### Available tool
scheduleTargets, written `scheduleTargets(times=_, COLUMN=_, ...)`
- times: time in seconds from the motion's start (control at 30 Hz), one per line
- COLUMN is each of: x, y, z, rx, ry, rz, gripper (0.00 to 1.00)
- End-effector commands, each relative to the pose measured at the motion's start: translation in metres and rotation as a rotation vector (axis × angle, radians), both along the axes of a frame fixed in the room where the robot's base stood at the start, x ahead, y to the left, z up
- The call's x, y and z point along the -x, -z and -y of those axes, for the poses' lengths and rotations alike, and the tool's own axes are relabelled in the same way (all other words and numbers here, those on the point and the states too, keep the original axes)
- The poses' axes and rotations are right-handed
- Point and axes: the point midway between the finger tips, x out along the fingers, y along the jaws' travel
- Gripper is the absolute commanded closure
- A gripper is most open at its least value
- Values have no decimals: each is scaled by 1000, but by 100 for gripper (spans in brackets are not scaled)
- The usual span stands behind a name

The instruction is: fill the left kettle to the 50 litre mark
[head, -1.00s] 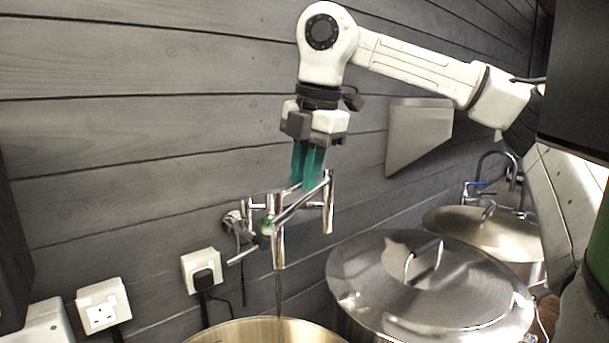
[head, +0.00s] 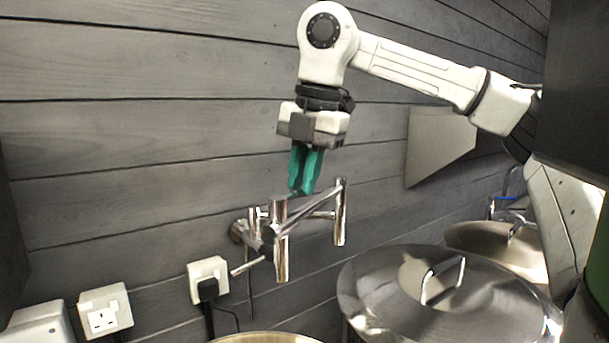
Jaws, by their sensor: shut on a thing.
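A chrome folding wall tap (head: 338,215) juts out above the left kettle (head: 265,338). Only a sliver of the kettle's open steel rim shows at the bottom edge; its inside, water level and litre marks are out of view. My gripper (head: 303,190) points down with its teal fingers together, shut on a part of the tap at its upper side. The fingers mostly hide the held part; it looks like the tap's lever. The downward spout hangs over the kettle, and I see no stream below it now.
A lidded steel kettle (head: 450,300) stands right of the open one. Another lidded kettle (head: 495,248) and a blue-marked tap (head: 507,195) are farther back. Sockets (head: 105,311) and a black plug (head: 208,289) are on the wall at left. A metal wall plate (head: 440,147) is behind my arm.

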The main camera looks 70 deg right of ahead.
Motion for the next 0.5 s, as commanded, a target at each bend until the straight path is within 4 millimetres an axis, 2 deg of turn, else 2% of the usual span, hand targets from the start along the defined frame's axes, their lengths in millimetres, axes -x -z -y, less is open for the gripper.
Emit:
scheduleTargets(times=0.03, x=-1, y=-1, z=0, rx=0, ry=-3, rz=5, gripper=100)
scheduleTargets(times=0.07, x=-1, y=-1, z=0, rx=0, ry=-3, rz=5, gripper=82)
scheduleTargets(times=0.3, x=-1, y=0, z=0, rx=1, ry=-2, rz=3, gripper=60)
scheduleTargets(times=0.5, x=-1, y=0, z=0, rx=1, ry=-1, rz=3, gripper=60)
